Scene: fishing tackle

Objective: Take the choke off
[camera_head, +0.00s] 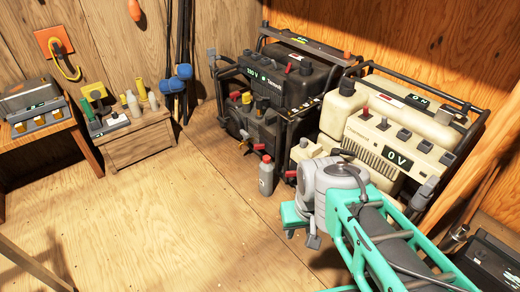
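Two generators stand side by side at the right wall. The cream generator (380,128) has a display reading "0 V" (397,159), a red switch (365,113) and a label that seems to read "ON" (418,97). The black generator (290,82) behind and left has a lit display that seems to read "230 V" (252,73). I cannot tell which small part is the choke. My gripper (302,235) is at the end of my grey and teal arm, low in front of the cream generator. My arm hides that generator's lower front. I cannot make out the finger gap.
A grey bottle with a red cap (266,176) stands on the floor between my gripper and the black generator. A low wooden box (140,144) with bottles and a wooden bench (35,135) stand at left. Dark frame bars surround the generators. The wooden floor (160,225) is clear.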

